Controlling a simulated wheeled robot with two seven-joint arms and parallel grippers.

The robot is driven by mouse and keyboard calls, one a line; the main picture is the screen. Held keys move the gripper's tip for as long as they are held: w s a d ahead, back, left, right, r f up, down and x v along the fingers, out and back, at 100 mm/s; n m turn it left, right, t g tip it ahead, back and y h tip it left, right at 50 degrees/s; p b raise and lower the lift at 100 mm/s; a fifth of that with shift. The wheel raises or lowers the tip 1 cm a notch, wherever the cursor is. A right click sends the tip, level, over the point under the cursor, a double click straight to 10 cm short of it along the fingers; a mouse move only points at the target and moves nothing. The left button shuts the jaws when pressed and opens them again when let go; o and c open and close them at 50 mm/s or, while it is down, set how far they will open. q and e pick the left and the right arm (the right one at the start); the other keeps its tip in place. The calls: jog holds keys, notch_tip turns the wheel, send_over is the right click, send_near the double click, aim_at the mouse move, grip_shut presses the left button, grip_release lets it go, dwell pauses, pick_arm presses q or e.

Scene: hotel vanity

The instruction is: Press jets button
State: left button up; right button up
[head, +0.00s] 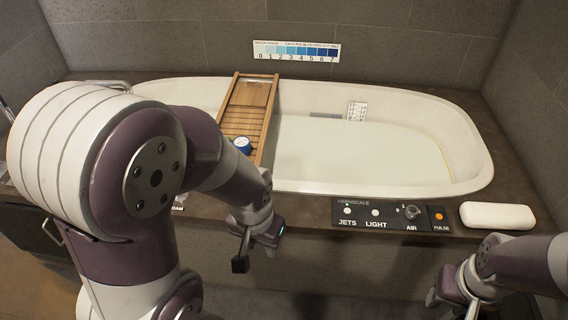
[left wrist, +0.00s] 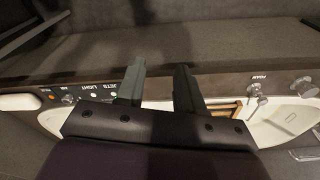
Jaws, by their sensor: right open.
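The jets button (head: 347,210) is a small white round button above the JETS label, at the left end of a black control panel (head: 392,218) on the tub's front ledge. The panel also shows upside down in the left wrist view (left wrist: 82,90). My left gripper (head: 258,248) is open and empty, left of the panel and in front of the ledge, apart from the button. Its two separated fingers show in the left wrist view (left wrist: 157,85). My right gripper (head: 450,292) is open at the lower right, below the panel, partly cut off by the frame.
The panel also has a white light button (head: 375,212), an air knob (head: 411,211) and an orange pulse button (head: 438,216). A white soap-like block (head: 497,215) lies right of it. The filled bathtub (head: 470,165) is behind, with a wooden tray (head: 243,100) across it.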

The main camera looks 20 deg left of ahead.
pick_arm(q)
grip_shut()
dwell(1.4)
